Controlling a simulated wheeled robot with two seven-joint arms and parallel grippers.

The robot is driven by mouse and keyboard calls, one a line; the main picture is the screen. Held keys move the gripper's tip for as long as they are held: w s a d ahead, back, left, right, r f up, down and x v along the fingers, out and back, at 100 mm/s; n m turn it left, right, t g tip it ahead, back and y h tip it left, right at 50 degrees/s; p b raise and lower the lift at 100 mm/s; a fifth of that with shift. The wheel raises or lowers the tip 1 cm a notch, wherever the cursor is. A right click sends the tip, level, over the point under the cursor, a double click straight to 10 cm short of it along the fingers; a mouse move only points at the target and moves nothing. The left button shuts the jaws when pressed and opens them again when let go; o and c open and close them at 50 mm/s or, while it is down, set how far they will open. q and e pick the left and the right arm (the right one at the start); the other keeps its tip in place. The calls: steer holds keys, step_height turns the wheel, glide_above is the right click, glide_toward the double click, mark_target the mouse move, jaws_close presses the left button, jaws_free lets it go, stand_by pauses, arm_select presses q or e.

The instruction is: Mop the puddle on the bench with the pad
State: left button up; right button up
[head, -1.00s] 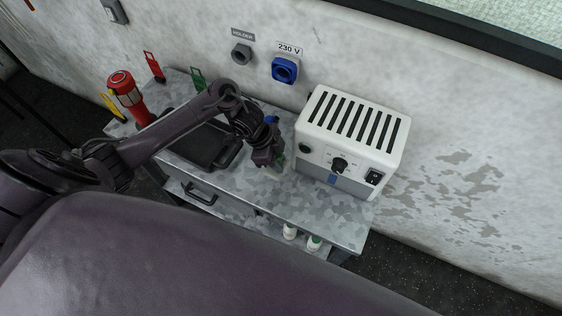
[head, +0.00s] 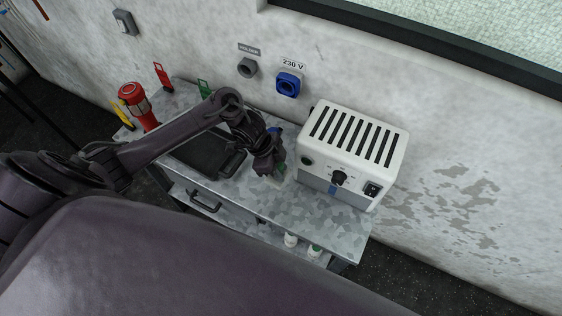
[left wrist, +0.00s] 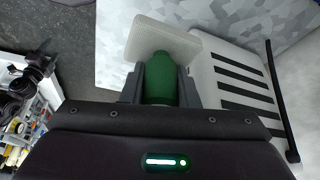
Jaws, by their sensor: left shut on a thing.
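The pad (left wrist: 165,38) is a pale, flat block with a green handle (left wrist: 160,84), seen in the left wrist view. My left gripper (left wrist: 160,72) is shut on the green handle, with a finger on each side. In the head view my left gripper (head: 270,168) is low over the grey mottled metal bench (head: 318,220), just left of the white box. Its fingers and the pad are largely hidden there by the wrist. I cannot tell whether the pad touches the bench. I cannot make out the puddle. My right gripper is not in view.
A white slotted box (head: 355,148) with a knob and switch stands close right of the gripper. A red torch-like cylinder (head: 137,105) stands at the far left end. The bench's front right is clear.

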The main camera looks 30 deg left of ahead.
arm_select(q)
steer(key=s, duration=0.7)
steer(key=shift+d, duration=0.2)
steer(key=shift+w, duration=0.1)
stand_by(0.3)
